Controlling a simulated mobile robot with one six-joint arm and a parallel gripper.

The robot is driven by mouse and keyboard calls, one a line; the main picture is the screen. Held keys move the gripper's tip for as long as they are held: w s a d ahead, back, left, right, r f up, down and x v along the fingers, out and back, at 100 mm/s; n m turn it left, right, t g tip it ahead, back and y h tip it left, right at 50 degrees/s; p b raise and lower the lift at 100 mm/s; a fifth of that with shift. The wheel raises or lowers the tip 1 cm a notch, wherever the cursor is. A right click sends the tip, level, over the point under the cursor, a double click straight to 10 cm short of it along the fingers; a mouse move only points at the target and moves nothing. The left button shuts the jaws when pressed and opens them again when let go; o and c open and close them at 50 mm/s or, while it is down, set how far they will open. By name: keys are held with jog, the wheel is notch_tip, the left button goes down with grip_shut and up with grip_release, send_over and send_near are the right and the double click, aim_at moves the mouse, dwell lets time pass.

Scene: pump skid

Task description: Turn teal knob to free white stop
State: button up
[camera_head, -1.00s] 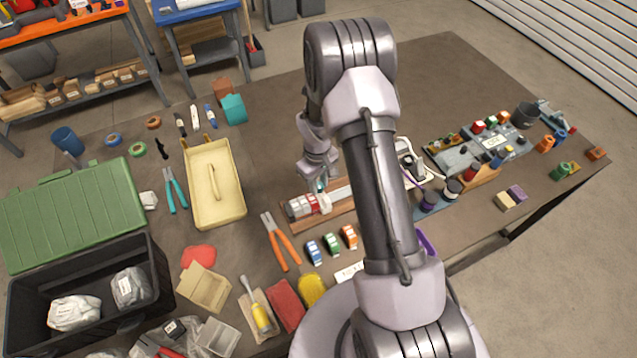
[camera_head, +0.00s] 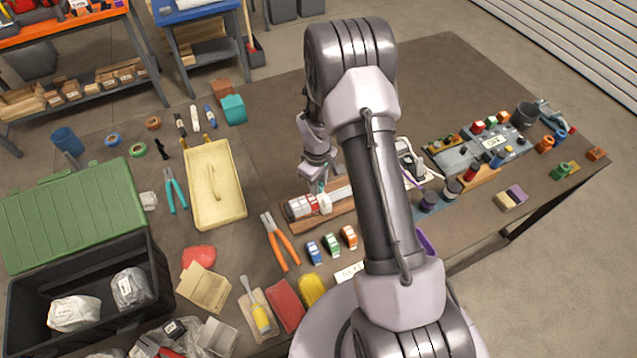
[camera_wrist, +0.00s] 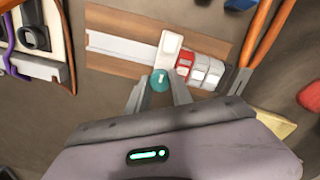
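The teal knob (camera_wrist: 160,80) is a small round knob with a pale mark, next to the white stop (camera_wrist: 169,50) in the wrist view. The white stop sits across a pale rail (camera_wrist: 115,45) and beside a red block (camera_wrist: 184,65). My gripper (camera_wrist: 160,84) is open, one finger on each side of the knob; I cannot tell whether they touch it. In the head view, the knob (camera_head: 321,186) is a small teal spot under my gripper (camera_head: 319,178), and the stop (camera_head: 325,202) stands beside the red block.
Several light grey blocks (camera_wrist: 208,72) sit on the rail beyond the red block. Orange-handled pliers (camera_head: 280,242) lie left of the rail's wooden board (camera_head: 322,222). Small blue, green and orange blocks stand in front of it. A crowded panel (camera_head: 480,150) lies to the right.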

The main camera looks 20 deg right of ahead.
jog(key=o, duration=0.5)
jog(key=shift+c, duration=0.2)
notch_tip(320, 180, up, 17)
jog(key=p, duration=0.3)
jog(key=shift+s+a+r, duration=0.15)
jog(key=shift+a+r, duration=0.05)
